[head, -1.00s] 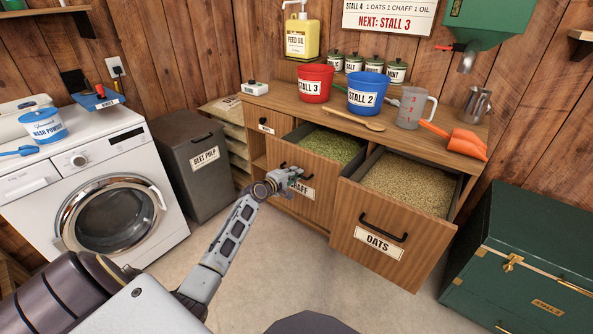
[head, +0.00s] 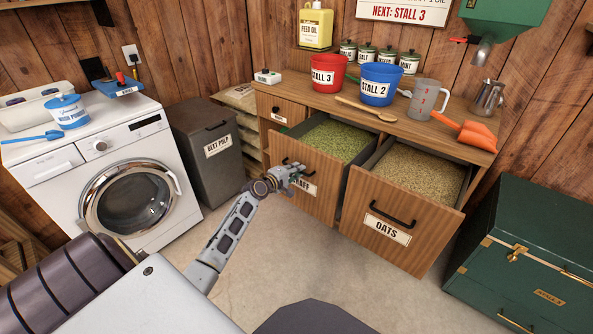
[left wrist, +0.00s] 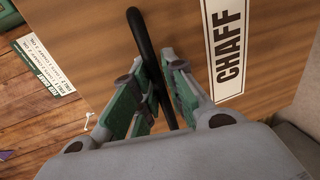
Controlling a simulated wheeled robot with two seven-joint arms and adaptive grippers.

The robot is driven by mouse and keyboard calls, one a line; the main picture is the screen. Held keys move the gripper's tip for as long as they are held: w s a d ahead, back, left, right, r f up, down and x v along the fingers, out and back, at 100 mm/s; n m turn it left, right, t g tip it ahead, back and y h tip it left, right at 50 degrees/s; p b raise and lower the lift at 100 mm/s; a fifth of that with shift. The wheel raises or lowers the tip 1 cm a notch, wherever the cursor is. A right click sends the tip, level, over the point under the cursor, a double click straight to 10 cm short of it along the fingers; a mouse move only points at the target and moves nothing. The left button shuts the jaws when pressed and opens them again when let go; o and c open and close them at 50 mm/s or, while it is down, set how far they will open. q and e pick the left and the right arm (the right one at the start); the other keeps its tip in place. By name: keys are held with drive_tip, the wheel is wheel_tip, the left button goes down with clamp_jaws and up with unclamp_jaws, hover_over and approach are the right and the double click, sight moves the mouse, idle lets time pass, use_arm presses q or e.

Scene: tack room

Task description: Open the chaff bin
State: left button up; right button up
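The chaff bin (head: 311,188) is a wooden drawer under the counter, with a white CHAFF label partly hidden by my gripper. It stands pulled out, and green chaff (head: 342,138) shows inside. My left gripper (head: 297,173) is at its front. In the left wrist view, the fingers (left wrist: 158,78) lie on both sides of the black bar handle (left wrist: 142,38) and appear closed on it. The CHAFF label (left wrist: 229,48) is just right of them. My right gripper is in neither view.
The oats bin (head: 378,240) stands open right beside the chaff bin. A beet pulp bin (head: 205,165) and a washing machine (head: 150,145) are to the left. A green trunk (head: 530,240) is at the right. Floor in front is clear. Buckets stand on the counter (head: 408,112).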

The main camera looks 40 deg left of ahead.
use_arm(q)
drive_tip(key=shift+o, duration=1.4)
drive_tip(key=v, duration=1.1)
drive_tip(key=shift+s, duration=0.45)
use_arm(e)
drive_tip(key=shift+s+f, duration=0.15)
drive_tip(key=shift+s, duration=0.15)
use_arm(q)
drive_tip(key=shift+a+r, duration=0.1)
